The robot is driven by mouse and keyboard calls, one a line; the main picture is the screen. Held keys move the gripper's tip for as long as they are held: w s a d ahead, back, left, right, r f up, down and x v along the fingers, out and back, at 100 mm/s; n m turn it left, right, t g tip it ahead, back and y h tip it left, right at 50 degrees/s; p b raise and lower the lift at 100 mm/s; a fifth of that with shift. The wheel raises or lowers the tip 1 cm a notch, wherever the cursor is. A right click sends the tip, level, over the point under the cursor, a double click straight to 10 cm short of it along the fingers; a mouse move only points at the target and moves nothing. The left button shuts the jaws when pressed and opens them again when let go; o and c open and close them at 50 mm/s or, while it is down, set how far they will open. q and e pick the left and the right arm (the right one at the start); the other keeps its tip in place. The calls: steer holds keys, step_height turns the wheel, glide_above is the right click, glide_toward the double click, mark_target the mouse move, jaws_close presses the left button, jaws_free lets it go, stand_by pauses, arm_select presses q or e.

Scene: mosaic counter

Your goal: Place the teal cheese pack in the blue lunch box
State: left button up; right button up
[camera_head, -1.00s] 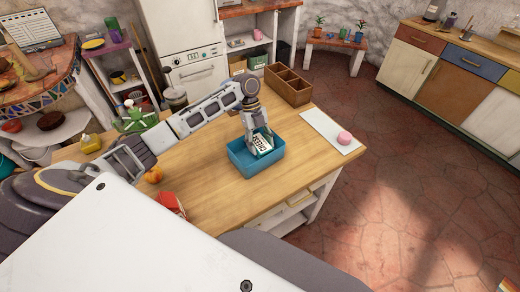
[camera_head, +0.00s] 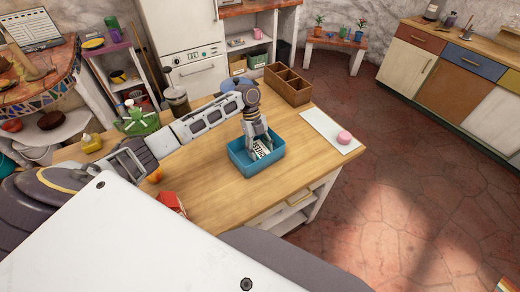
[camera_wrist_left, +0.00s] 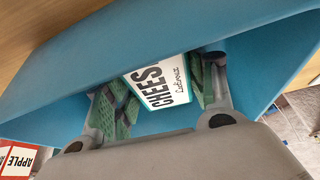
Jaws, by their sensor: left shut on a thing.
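The teal cheese pack (camera_head: 262,147), with a white label, is inside the blue lunch box (camera_head: 241,170) on the wooden counter. My left gripper (camera_head: 257,140) reaches down into the box and is shut on the pack. In the left wrist view the cheese pack (camera_wrist_left: 158,84) sits between the two finger pads of my left gripper (camera_wrist_left: 160,95), with the walls of the lunch box (camera_wrist_left: 90,50) around it. The pack looks tilted. Whether its underside touches the box floor is hidden. My right gripper is not in view.
A wooden divided crate (camera_head: 288,84) stands behind the box. A white sheet (camera_head: 322,126) with a pink item (camera_head: 344,137) lies at the right. A red carton (camera_head: 170,202) stands at the front left. A green item (camera_head: 138,122) stands at the back left. The counter right of the box is clear.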

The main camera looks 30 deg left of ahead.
arm_select(q)
steer(key=o, duration=1.3)
steer(key=shift+r, duration=0.1)
steer(key=b+v, duration=0.2)
steer(key=v, duration=1)
